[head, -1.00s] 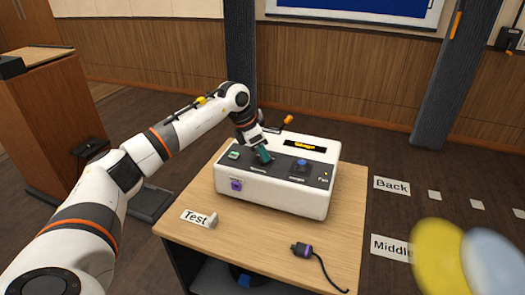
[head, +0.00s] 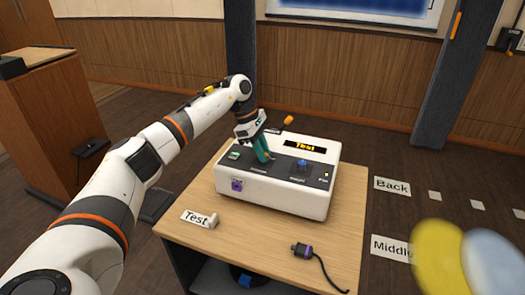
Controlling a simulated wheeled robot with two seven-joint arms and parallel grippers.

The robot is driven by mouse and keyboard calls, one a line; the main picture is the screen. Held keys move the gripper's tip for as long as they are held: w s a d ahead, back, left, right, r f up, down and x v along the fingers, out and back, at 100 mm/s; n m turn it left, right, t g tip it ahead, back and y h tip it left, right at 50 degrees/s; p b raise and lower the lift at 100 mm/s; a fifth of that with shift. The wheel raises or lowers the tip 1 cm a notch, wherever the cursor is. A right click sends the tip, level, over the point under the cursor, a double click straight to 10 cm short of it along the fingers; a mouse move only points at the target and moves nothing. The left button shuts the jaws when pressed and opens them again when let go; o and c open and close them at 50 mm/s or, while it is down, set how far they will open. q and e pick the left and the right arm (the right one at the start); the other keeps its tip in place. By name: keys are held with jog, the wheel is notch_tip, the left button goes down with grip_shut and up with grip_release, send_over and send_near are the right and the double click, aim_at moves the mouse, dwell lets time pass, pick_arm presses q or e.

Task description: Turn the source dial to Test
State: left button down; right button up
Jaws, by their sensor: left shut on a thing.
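A white control box (head: 285,196) with a dark sloped panel stands on a wooden table. Its small display (head: 305,147) shows "Test" in yellow letters. My left gripper (head: 264,156), with teal fingers, reaches down onto the left-middle of the panel and is shut on the source dial there; the fingers mostly hide this dial. A blue knob (head: 302,163) sits on the panel to the right of the fingers, apart from them. My right gripper is not in view.
The wooden table (head: 245,230) holds a "Test" card (head: 196,217) at front left and a plug with a black cable (head: 302,250) at front right. "Back" (head: 392,186) and "Middle" (head: 390,247) labels lie to the right. A blurred yellow shape (head: 440,258) fills the lower right.

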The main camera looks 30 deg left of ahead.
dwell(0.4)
pick_arm(q)
jog(key=c, duration=1.2)
grip_release()
jog(key=shift+c, duration=0.2)
jog(key=v, duration=1.2)
jog(key=shift+b, duration=0.45)
jog(key=shift+s+f, duration=0.1)
